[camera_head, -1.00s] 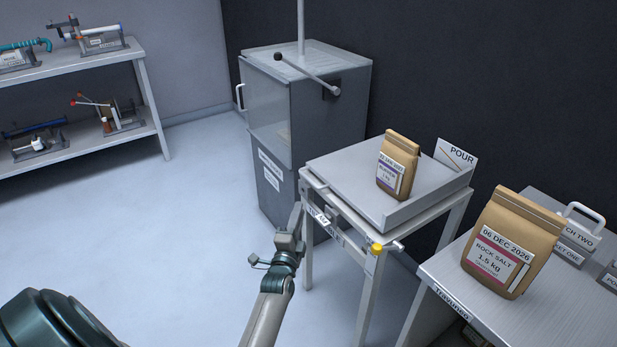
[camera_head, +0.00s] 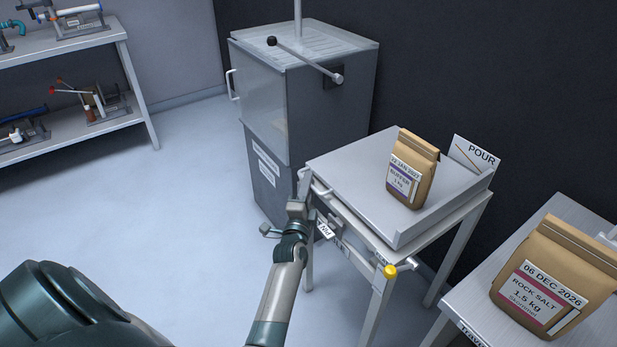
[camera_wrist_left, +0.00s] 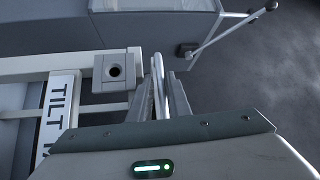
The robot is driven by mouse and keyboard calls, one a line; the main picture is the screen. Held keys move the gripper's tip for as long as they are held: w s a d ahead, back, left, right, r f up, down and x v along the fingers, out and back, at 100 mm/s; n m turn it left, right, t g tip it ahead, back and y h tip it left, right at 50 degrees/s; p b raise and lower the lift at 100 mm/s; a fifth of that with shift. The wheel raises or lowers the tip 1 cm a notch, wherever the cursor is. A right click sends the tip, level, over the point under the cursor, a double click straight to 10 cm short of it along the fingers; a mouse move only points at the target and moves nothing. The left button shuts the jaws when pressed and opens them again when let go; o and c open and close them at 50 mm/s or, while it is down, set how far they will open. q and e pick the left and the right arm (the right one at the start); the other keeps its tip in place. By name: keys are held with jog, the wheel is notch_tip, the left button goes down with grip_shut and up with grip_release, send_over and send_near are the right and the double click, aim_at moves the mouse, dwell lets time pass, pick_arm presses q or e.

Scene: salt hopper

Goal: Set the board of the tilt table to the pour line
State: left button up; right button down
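The tilt table (camera_head: 375,258) stands right of centre in the head view, with its grey board (camera_head: 345,165) looking nearly flat. A brown paper bag labelled buffer (camera_head: 412,170) stands upright on the board. A white POUR card (camera_head: 476,155) with a slanted line stands at the board's far right corner. My left gripper (camera_head: 303,185) is at the board's near left corner. In the left wrist view, its fingers (camera_wrist_left: 164,95) are close together with a metal handle bar (camera_wrist_left: 159,75) between them, and look shut on it. My right gripper is not in view.
A grey cabinet (camera_head: 325,120) with a long lever (camera_head: 305,60) stands behind the table. A side bench (camera_head: 480,310) at right holds a rock salt bag (camera_head: 550,275). A yellow knob (camera_head: 390,271) sits on the table's front. The floor at left is clear.

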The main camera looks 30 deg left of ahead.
pick_arm(q)
jog(key=shift+w, duration=0.15)
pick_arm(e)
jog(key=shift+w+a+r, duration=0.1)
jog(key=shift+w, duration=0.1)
pick_arm(q)
jog(key=shift+r, duration=0.1)
